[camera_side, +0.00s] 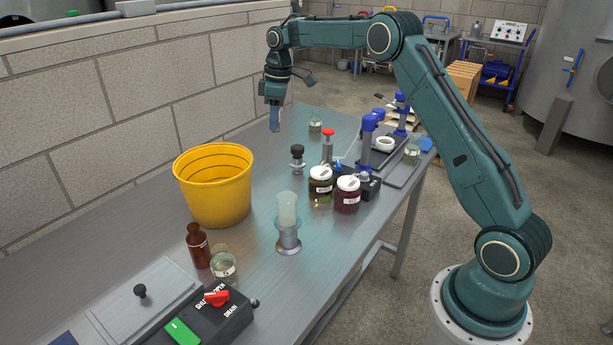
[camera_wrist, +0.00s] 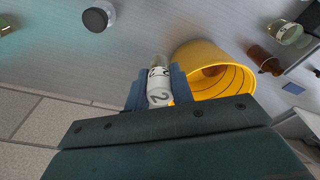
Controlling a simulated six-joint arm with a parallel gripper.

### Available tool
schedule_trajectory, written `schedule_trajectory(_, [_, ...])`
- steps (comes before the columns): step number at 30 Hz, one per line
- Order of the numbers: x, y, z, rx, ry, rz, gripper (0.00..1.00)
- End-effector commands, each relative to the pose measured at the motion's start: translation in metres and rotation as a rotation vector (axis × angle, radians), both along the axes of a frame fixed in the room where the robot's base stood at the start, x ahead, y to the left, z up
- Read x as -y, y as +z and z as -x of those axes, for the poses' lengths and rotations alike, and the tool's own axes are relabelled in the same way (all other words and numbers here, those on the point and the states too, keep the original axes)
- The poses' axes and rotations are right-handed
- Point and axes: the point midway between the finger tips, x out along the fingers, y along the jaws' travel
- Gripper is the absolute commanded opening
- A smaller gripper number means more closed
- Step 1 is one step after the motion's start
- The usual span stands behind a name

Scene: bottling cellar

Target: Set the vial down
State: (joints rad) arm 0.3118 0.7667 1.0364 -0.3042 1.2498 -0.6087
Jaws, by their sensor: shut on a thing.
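The vial (camera_wrist: 159,84) is clear with a white label bearing dark marks. In the wrist view it sits between the two blue fingers of my gripper (camera_wrist: 156,92), which are shut on it. In the side view my gripper (camera_side: 274,120) points down above the grey bench, behind and right of the yellow bucket. The vial cannot be made out there. In the wrist view the bench surface lies beyond the vial, with a gap that I cannot measure.
The yellow bucket (camera_side: 228,205) stands nearby. The bench along the wall looks clear.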

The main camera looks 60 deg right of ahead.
Motion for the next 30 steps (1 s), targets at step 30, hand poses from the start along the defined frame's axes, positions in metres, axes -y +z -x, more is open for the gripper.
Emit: schedule_trajectory(30, [-0.210, 0.014, 0.110, 0.002, 0.511, -0.009, 0.01])
